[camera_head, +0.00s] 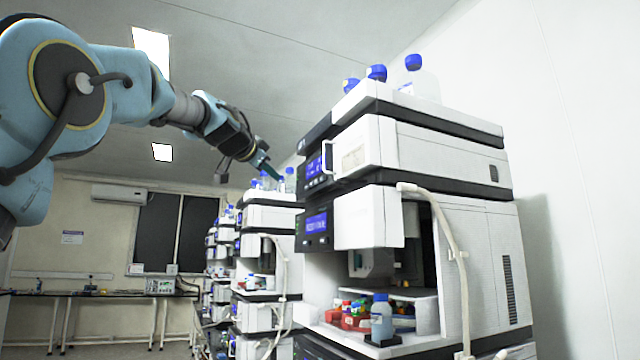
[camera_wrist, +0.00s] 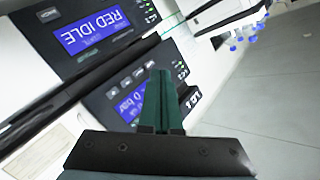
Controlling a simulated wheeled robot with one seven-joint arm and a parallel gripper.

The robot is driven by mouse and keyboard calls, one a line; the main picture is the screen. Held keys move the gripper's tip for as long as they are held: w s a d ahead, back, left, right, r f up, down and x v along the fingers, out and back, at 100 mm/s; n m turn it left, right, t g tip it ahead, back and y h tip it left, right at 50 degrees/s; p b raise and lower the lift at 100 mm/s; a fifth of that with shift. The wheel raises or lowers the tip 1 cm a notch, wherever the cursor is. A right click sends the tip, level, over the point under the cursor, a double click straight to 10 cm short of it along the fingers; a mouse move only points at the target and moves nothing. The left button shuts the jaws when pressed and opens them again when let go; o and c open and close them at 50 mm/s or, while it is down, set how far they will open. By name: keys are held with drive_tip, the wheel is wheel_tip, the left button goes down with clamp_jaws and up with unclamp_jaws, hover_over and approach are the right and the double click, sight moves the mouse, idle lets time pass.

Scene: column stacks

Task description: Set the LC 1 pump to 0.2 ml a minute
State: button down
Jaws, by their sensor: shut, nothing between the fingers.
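The LC 1 pump panel (camera_wrist: 140,93) shows tilted and upside down in the wrist view, with a blue display (camera_wrist: 131,104) reading what looks like "0 bar", a row of small buttons (camera_wrist: 125,82) and an "LC 1" label (camera_wrist: 193,97). In the head view it is the upper dark panel (camera_head: 317,168) of the near stack. My gripper (camera_wrist: 160,72) is shut and empty, its green fingers together over the panel and hiding part of it. In the head view my gripper (camera_head: 274,173) is left of the panel. I cannot tell whether the fingertips touch it.
Another panel (camera_wrist: 88,35) reads what looks like "RED IDLE"; it is under the pump in the head view (camera_head: 316,224). Blue-capped bottles (camera_head: 377,73) stand on the stack. A hose (camera_head: 455,250) hangs at its front. More stacks (camera_head: 268,225) stand behind.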

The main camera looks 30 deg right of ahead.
sight(317, 182)
drive_tip(key=s+d+p, duration=0.1)
drive_tip(key=d+p, duration=0.7)
drive_tip(key=shift+d+p, duration=0.3)
drive_tip(key=shift+p, duration=0.1)
drive_tip(key=shift+d, duration=0.15)
idle(1.7)
drive_tip(key=shift+d+p, duration=0.3)
drive_tip(key=shift+p, duration=0.05)
